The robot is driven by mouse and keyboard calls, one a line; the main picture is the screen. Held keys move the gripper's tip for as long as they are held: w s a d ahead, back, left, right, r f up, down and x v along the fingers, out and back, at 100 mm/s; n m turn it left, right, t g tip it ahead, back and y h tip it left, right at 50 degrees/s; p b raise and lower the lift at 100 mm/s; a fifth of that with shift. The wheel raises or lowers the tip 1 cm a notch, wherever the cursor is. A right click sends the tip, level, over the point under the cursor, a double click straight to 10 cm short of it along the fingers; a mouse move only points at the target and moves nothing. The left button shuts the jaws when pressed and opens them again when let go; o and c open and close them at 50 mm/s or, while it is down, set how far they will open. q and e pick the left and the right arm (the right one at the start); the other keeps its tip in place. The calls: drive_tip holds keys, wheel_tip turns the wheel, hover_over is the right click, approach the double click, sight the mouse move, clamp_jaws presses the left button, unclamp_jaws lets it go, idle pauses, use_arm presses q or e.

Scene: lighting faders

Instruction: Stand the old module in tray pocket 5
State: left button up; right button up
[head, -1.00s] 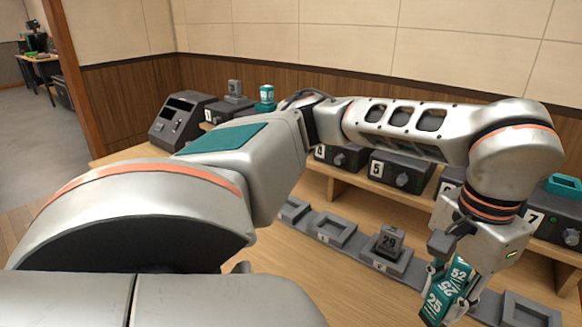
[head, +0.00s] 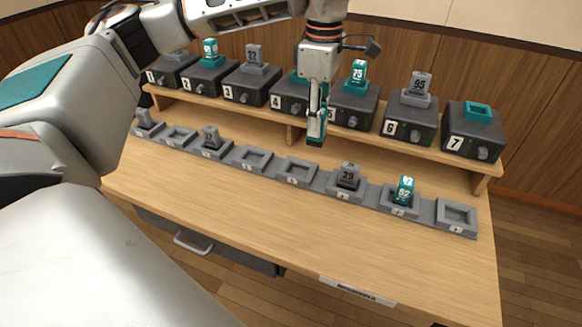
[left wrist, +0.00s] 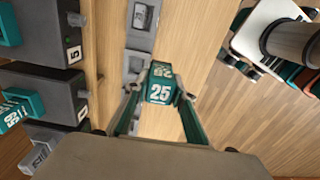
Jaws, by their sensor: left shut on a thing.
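My left gripper (head: 315,125) points down, shut on a teal module (head: 315,138). It holds the module above the tray, in front of the fader units. In the left wrist view, the module (left wrist: 160,88) shows the number 25 between the fingertips. The tray (head: 325,182) runs along the table. Its fifth visible pocket from the left (head: 297,170) is empty; its small label is not readable. The sixth holds a grey module (head: 347,176) marked 29, the seventh a teal one (head: 404,189). My right gripper is not in view.
Numbered fader units, such as unit 6 (head: 409,119) and unit 7 (head: 474,132), stand on a raised shelf behind the tray. Unit 7 has an empty teal socket (head: 477,112). The fourth pocket (head: 252,157) and last pocket (head: 456,215) are empty. The table front is clear.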

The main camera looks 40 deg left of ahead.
use_arm(q)
drive_tip(key=w+a+r+n+p, duration=0.15)
drive_tip(key=a+n+p, duration=0.25)
drive_tip(key=n, duration=0.5)
drive_tip(key=w+a+n+p, duration=0.3)
drive_tip(key=a+n, duration=0.1)
drive_tip(key=n, duration=0.5)
drive_tip(key=f, duration=1.9)
drive_tip(key=shift+w+f, duration=0.25)
drive_tip(key=shift+f, duration=0.05)
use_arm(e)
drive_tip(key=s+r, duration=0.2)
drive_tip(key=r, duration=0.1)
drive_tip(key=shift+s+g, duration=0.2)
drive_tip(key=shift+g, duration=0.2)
use_arm(q)
drive_tip(key=shift+f, duration=0.2)
drive_tip(key=o, duration=1.1)
drive_tip(key=shift+r, duration=0.1)
